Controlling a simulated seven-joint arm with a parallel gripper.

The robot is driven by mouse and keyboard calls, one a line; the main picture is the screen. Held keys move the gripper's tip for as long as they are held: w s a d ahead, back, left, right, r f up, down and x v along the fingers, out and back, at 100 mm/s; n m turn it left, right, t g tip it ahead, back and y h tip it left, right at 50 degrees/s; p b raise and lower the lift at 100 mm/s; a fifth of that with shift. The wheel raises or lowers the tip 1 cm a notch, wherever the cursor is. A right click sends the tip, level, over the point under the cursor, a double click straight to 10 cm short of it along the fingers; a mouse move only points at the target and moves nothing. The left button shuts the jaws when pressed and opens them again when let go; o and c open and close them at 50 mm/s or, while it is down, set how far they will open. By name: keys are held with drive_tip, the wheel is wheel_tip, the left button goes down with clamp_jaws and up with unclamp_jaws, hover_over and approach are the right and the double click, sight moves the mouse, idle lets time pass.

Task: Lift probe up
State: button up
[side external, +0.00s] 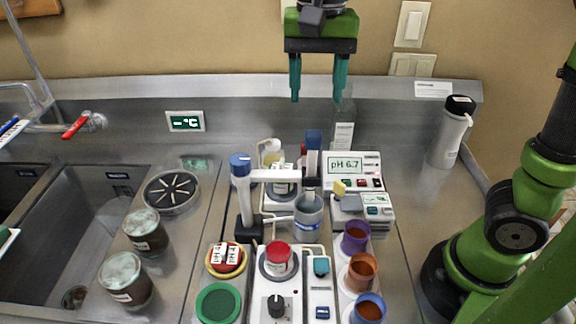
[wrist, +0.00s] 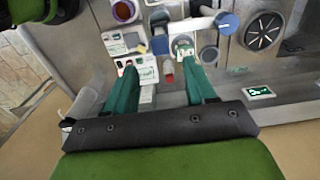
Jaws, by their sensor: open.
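The probe (side external: 313,141) has a dark blue top and stands upright in the end of a white holder arm (side external: 275,175) on a post with a blue knob (side external: 240,163). Its lower part goes down toward a grey beaker (side external: 309,222) with a blue label; its tip is hidden. In the wrist view a blue top, likely the probe's (wrist: 160,45), shows beyond the fingertips. My gripper (side external: 317,95) is open and empty, fingers pointing down, above and apart from the probe. In the wrist view its two green fingers (wrist: 160,70) are spread.
A pH meter (side external: 346,166) reading 6.7 stands right of the probe. A clear bottle (side external: 343,130) is behind it.

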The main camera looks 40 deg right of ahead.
wheel_tip(320, 180, up, 9)
drive_tip(key=shift+r, duration=0.2)
